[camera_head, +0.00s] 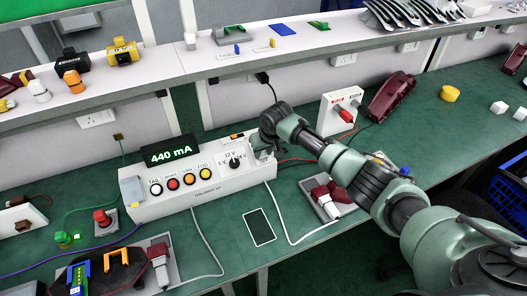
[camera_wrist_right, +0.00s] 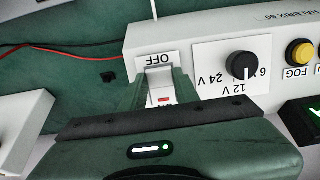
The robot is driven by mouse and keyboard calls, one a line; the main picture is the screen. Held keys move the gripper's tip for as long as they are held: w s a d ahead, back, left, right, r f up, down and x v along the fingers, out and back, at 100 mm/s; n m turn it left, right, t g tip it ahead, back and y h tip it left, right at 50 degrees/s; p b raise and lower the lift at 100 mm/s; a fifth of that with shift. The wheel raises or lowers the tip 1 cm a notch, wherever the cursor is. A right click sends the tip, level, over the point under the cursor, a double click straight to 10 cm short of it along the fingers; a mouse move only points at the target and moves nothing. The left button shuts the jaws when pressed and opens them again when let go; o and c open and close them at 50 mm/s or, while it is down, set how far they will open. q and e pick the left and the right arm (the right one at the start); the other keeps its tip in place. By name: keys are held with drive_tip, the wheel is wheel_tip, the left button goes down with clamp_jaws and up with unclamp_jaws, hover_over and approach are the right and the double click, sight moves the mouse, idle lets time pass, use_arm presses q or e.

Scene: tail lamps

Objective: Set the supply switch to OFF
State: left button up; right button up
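The white tester box (camera_head: 205,200) stands on the green bench, with its lit display (camera_head: 171,150) reading 440 mA. The supply switch (camera_wrist_right: 160,84) is a white rocker with a red mark at the box's end, under an OFF label (camera_wrist_right: 160,59); the lettering at its lower end is partly hidden. My right gripper (camera_head: 262,146) is over that end of the box and covers the switch in the head view. In the wrist view its green fingers (camera_wrist_right: 160,92) flank the switch with a gap between them. I cannot tell whether they touch it. My left gripper is not in view.
A voltage knob (camera_wrist_right: 243,65) sits beside the switch, and several round buttons (camera_head: 173,184) line the front. A white socket panel (camera_head: 341,112) stands behind my right arm. A dark phone-like tablet (camera_head: 259,228) and a lamp on a fixture (camera_head: 326,197) lie in front.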

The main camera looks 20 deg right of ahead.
clamp_jaws()
drive_tip(key=shift+s+t+p, duration=0.15)
drive_tip(key=shift+t+p, duration=0.15)
drive_tip(key=shift+p, duration=0.15)
drive_tip(key=shift+f+t, duration=0.15)
drive_tip(key=shift+t, duration=0.35)
drive_tip(key=o, duration=1)
unclamp_jaws()
drive_tip(key=shift+o, duration=0.2)
drive_tip(key=v, duration=0.7)
drive_tip(key=shift+s+r, duration=0.2)
drive_tip(key=shift+r, duration=0.15)
